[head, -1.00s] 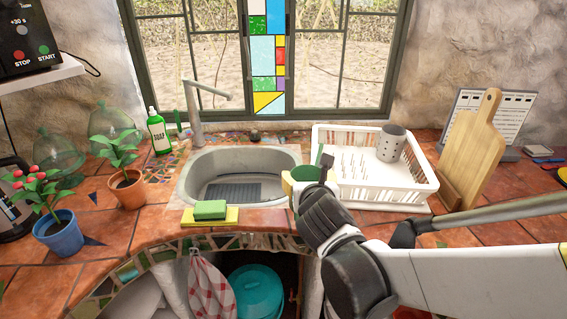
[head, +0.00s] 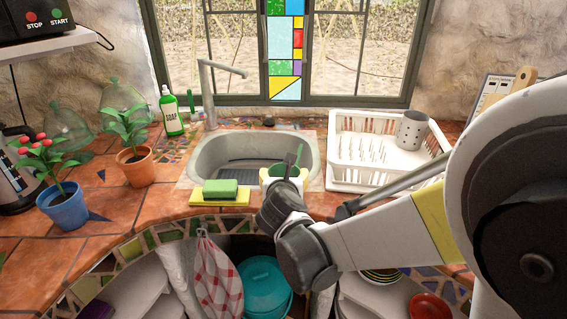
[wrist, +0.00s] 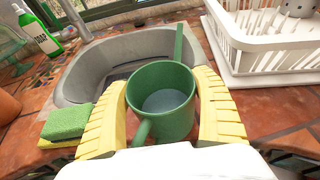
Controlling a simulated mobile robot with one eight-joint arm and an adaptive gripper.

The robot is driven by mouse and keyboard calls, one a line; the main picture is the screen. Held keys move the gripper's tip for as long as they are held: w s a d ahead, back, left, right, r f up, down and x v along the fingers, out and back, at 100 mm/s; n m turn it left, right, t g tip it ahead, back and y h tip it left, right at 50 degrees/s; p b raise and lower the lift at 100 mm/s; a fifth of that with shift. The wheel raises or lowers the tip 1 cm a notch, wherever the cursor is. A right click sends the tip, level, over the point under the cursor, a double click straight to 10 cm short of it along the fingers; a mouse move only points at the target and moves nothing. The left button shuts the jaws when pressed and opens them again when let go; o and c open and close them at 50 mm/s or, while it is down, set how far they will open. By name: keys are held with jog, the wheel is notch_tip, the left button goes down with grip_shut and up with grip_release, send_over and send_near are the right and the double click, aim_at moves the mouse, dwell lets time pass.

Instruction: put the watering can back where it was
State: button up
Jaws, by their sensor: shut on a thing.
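The green watering can (wrist: 162,100) is between the yellow fingers of my gripper (wrist: 165,112) in the wrist view. My gripper is shut on its sides. The can is upright, with its spout pointing to the far side, its handle toward me, and what looks like water inside. In the head view the can (head: 286,169) shows only in part behind my gripper (head: 283,181), in front of the sink's right front edge. I cannot tell whether its base touches the counter.
The sink (head: 232,150) is just behind. A green sponge on a yellow cloth (head: 243,193) lies to the left. A white dish rack (head: 345,178) stands to the right. Two potted plants, one in a terracotta pot (head: 136,168) and one in a blue pot (head: 65,207), and a soap bottle (head: 171,112) stand further left.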

jog(key=shift+r, duration=0.1)
jog(key=o, duration=1.4)
jog(key=shift+o, duration=0.2)
jog(key=shift+s+r+p, duration=0.25)
jog(key=shift+s+p, duration=0.05)
jog(key=shift+s, duration=0.1)
jog(key=p+v, duration=0.4)
jog(key=v, duration=0.7)
jog(key=s+d+m+g+h, duration=0.1)
jog(key=s+d+m+g, duration=0.4)
jog(key=d+m, duration=1.2)
jog(key=s+d+m+g+y, duration=0.1)
jog(key=s+m, duration=1)
jog(key=m, duration=0.7)
jog(key=shift+s+d+m+g, duration=0.25)
jog(key=shift+d+m+g, duration=0.05)
